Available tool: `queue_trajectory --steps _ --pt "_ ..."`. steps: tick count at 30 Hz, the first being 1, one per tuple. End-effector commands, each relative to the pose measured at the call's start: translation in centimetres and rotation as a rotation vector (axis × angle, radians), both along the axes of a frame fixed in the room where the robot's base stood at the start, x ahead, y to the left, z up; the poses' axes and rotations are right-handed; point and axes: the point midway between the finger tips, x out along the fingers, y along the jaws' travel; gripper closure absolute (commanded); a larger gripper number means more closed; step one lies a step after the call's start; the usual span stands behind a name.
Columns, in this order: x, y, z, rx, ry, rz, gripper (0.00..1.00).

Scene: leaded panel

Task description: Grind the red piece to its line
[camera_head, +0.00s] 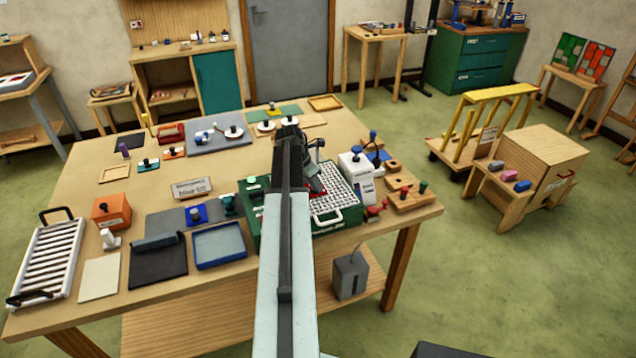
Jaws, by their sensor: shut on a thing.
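My gripper (314,180) is over the green grinder (263,222) near the right end of the workbench, seen from behind along my arm. A small bit of the red piece (318,194) shows under the gripper, at the edge of the grinder's white grid top (340,203). The gripper is shut on it. My arm and gripper hide most of the piece, so its line and whether it touches the grinding head cannot be seen.
A blue tray (220,245), a dark mat (158,265) and a white rack (48,262) lie left. Several small tools fill the bench's back.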

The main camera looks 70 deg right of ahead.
Motion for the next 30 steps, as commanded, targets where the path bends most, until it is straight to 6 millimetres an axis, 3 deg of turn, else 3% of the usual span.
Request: queue_trajectory --steps 14,30 --pt "0.3 0.3 0.0 0.001 0.001 0.001 1.0" --pt "2.4 1.6 0.0 0.0 0.001 0.002 1.0"
